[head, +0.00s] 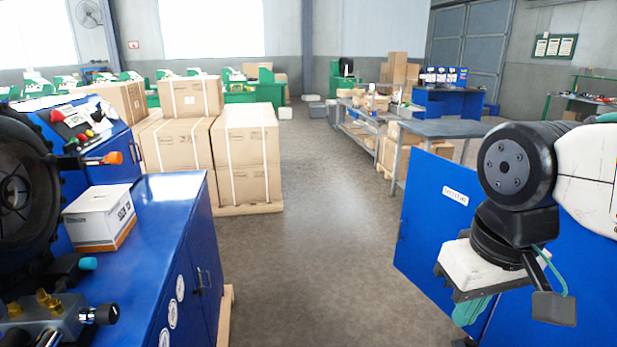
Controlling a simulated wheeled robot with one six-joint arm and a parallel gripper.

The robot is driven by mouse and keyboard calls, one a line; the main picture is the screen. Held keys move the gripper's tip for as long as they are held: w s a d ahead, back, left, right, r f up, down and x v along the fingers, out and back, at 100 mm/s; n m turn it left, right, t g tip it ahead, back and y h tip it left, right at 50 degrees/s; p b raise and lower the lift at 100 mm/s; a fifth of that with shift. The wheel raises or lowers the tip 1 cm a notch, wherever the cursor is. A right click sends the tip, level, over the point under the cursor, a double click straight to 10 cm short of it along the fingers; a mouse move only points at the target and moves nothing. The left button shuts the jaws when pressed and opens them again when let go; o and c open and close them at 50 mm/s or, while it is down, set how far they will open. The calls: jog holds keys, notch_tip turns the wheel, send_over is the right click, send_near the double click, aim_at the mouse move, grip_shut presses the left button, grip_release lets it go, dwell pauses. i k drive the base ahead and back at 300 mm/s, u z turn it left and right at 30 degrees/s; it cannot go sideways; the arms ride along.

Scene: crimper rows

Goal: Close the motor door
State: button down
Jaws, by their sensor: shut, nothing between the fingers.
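A blue upright panel (425,222) with a small white label stands at the right of the head view. It looks like the motor door, but the label is too small to read surely. It stands out over the floor, with its left edge free. My arm hides part of it, and its hinge side cannot be made out. My gripper (472,310) hangs at the lower right, in front of the blue panel in the picture. Its teal fingers point down and are shut and empty. I cannot tell whether it touches the panel.
A blue cabinet (160,220) with a small white box (99,217) and a machine stands at the left. Stacked cartons (245,150) on a pallet stand behind it. A grey table (440,128) stands behind the panel. The grey floor (310,250) between is clear.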

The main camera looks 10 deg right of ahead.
aim_at(441, 199)
jog(key=z, duration=0.5)
jog(key=i, duration=2.2)
jog(key=z, duration=0.3)
